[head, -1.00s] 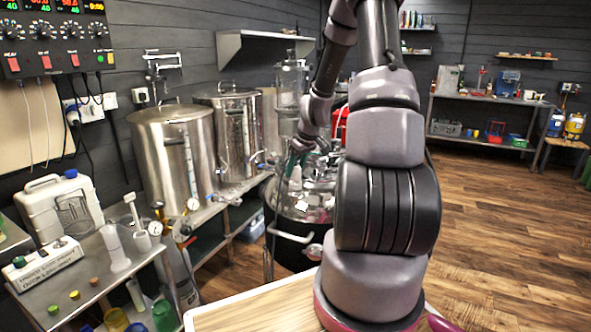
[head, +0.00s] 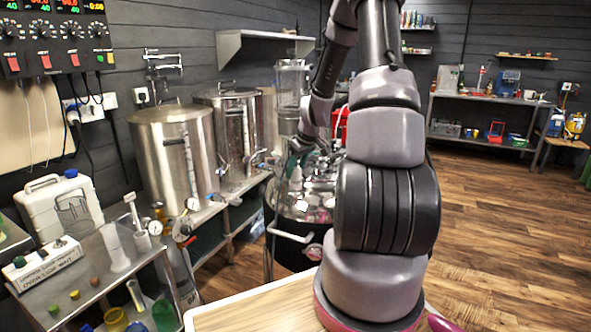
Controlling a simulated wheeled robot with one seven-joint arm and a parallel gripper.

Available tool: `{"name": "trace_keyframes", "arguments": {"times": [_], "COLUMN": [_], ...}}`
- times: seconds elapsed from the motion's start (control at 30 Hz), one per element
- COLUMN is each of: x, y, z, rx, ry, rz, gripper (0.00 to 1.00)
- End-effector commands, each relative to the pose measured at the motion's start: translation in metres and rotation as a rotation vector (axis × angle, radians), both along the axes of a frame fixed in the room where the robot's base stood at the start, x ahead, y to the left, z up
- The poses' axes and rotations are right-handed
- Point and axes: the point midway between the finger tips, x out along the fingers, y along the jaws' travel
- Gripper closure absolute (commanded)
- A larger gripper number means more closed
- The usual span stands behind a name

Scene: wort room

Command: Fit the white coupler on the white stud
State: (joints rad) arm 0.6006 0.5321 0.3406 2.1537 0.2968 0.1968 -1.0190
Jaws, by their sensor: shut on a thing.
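My gripper (head: 296,160) is at the far end of my arm, over the round steel lid of the dark kettle (head: 300,206). Its greenish fingers are small in the head view and partly merge with the fittings behind. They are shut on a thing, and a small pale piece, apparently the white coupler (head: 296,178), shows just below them.
Two steel pots (head: 174,152) stand on a bench to the left of the kettle. A side table (head: 100,285) with a white canister (head: 60,205) is at the front left. My arm covers part of the kettle's right side. Wooden floor (head: 490,220) is open at the right.

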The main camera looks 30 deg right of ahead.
Motion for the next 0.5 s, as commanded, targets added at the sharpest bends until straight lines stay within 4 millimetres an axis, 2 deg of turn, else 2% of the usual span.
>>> {"name": "trace_keyframes", "arguments": {"times": [0.43, 0.47, 0.5], "x": [-0.0001, 0.0000, 0.0000], "y": [-0.0001, -0.0001, -0.0001], "z": [-0.0091, -0.0088, -0.0087], "rx": [0.000, 0.000, 0.000], "ry": [0.000, 0.000, 0.000], "rz": [0.000, 0.000, 0.000], "gripper": [1.00, 0.38, 0.37]}}
